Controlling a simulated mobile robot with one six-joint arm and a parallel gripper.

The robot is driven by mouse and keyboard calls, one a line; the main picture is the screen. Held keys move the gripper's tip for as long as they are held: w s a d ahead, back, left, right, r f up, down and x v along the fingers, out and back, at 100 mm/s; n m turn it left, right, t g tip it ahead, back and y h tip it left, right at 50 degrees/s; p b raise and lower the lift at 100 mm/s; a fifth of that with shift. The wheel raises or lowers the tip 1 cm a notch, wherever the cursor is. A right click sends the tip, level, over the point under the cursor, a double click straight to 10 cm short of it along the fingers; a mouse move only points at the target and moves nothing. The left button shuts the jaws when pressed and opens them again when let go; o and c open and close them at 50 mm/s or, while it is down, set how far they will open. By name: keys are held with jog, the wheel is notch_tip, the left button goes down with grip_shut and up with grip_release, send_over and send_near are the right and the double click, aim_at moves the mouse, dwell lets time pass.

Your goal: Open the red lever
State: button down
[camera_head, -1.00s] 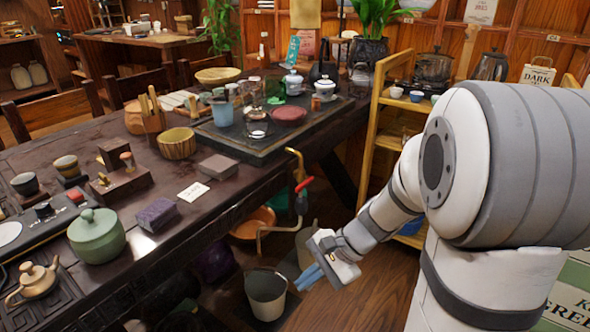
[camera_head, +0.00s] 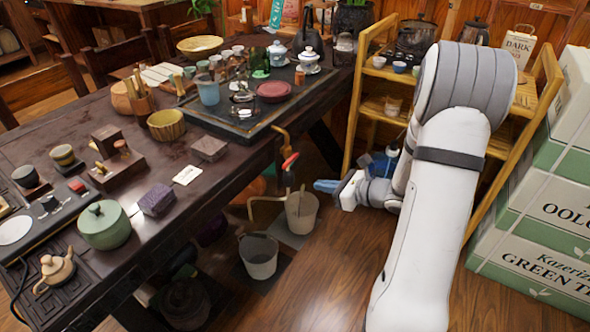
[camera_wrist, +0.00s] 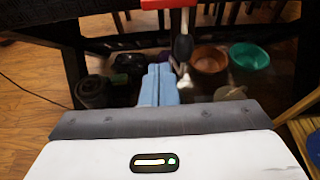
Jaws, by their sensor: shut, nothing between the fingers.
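The red lever (camera_head: 290,161) sits on top of a dark valve body (camera_head: 288,178) beside the table's right side. A brass pipe rises behind it, and a bent spout runs off to the lower left. In the wrist view the lever (camera_wrist: 166,4) is a red bar at the top edge, above the grey valve body (camera_wrist: 183,46). My gripper (camera_head: 326,186) is to the right of the valve and slightly lower than the lever, pointing left. Its blue fingers (camera_wrist: 158,84) are together and empty, apart from the lever in the head view.
Two buckets stand on the floor below, one in front (camera_head: 258,258) and one behind (camera_head: 301,215). The long dark table (camera_head: 130,250) fills the left. A wooden shelf (camera_head: 365,95) and stacked tea boxes (camera_head: 540,215) stand to the right. Some wooden floor is clear.

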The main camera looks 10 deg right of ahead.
aim_at(291, 160)
jog(key=b+x, duration=0.3)
jog(key=x, duration=0.7)
notch_tip(291, 160, up, 4)
jog(key=shift+p, duration=0.3)
jog(key=shift+d, duration=0.1)
